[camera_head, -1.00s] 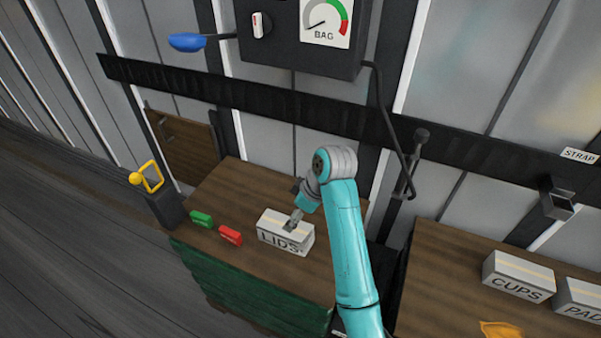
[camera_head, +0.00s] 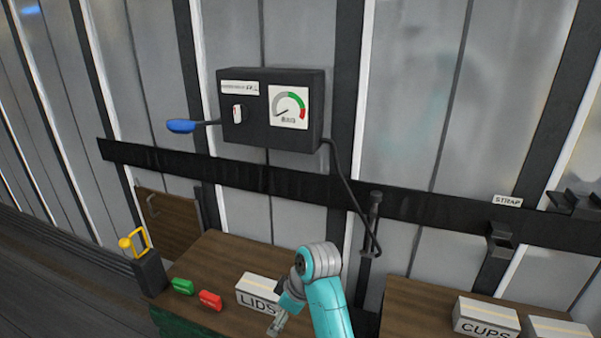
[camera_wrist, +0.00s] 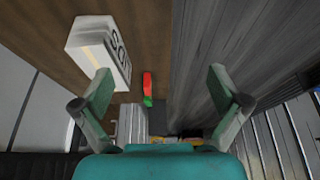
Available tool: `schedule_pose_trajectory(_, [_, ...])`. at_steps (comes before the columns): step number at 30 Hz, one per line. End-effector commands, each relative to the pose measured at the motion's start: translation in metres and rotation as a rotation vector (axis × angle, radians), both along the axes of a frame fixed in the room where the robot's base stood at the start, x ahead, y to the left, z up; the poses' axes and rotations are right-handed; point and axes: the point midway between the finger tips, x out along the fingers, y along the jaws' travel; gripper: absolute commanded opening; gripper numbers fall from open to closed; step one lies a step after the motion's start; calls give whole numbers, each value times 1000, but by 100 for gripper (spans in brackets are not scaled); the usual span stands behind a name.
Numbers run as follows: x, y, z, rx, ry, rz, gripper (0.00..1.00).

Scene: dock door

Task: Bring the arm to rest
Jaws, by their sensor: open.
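My gripper (camera_head: 277,324) is at the lower middle of the head view, in front of the LIDS box and low in the picture. In the wrist view my gripper (camera_wrist: 160,100) shows two fingers spread wide apart with nothing between them. The white LIDS box (camera_head: 257,287) sits on the brown wooden table and is partly covered by my arm.
A green block (camera_head: 182,286) and a red block (camera_head: 210,300) lie left of the box. A black holder with a yellow handle (camera_head: 134,240) stands at the table's left end. A wall box with a gauge (camera_head: 272,108) and blue lever (camera_head: 181,126) hangs above. A CUPS box (camera_head: 485,318) is right.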

Motion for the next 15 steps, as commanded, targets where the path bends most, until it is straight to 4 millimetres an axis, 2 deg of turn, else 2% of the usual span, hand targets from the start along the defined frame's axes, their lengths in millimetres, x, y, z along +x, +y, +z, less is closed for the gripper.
schedule_pose_trajectory(2, [0,0,0,0,0,0,98])
schedule_pose_trajectory(8, [-5,-5,-17,9,-10,-35,98])
schedule_pose_trajectory(15, [-14,-14,-43,23,-29,-95,98])
